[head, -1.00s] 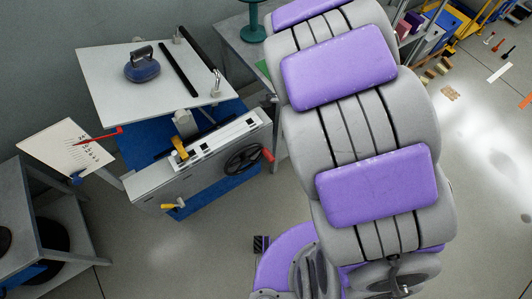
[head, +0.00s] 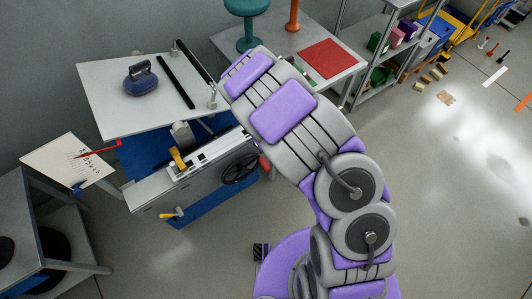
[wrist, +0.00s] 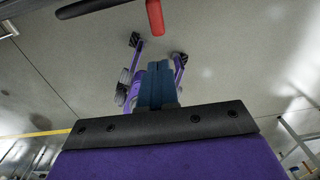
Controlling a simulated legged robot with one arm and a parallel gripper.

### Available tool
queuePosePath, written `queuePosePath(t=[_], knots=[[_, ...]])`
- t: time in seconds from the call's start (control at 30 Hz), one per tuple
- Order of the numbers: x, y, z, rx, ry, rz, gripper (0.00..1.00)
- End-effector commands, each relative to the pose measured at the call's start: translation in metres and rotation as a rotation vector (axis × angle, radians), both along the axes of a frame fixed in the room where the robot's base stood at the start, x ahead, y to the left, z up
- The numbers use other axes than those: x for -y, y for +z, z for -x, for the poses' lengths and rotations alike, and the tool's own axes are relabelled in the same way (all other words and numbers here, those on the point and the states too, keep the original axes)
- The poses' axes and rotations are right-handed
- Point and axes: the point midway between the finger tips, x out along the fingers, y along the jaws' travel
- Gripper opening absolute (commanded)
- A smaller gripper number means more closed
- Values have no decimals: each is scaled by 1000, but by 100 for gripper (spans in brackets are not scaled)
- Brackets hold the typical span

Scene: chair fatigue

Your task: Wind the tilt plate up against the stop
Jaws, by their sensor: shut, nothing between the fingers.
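The pale tilt plate (head: 125,108) stands sloped on the bench machine in the head view, with a blue weight (head: 140,82) with a dark handle on it. Below the plate is a grey housing with a dark handwheel (head: 239,169). The wheel's red handle (head: 265,166) is at its right, partly beside my arm. In the wrist view a red handle (wrist: 155,16) shows at the top edge, beyond and apart from the fingertips. My gripper (wrist: 158,68) has blue fingers, shut and empty. My arm hides it in the head view. I cannot make out the stop.
A scale card (head: 62,160) with a red pointer (head: 97,151) stands left of the machine. A table (head: 285,30) with a red mat (head: 327,58) is behind my arm. The floor in front is clear.

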Motion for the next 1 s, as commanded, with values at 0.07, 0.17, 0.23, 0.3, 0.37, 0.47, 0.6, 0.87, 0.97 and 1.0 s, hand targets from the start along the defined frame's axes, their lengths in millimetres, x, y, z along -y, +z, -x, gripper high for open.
queuePosePath(t=[0.07,0.17,0.23,0.3,0.37,0.47,0.6,0.87,0.97,1.0], knots=[[-1,-13,0,-2,0,2,0],[-4,-30,0,-2,1,5,0],[-4,-43,0,-2,2,6,0],[-5,-57,0,-3,3,7,0],[-5,-70,0,-4,3,8,0],[-2,-89,0,-4,2,7,0],[0,-113,-1,-2,1,5,0],[1,-129,-2,-2,2,4,0],[-1,-129,-2,0,4,7,0],[-1,-129,-2,0,4,7,0]])
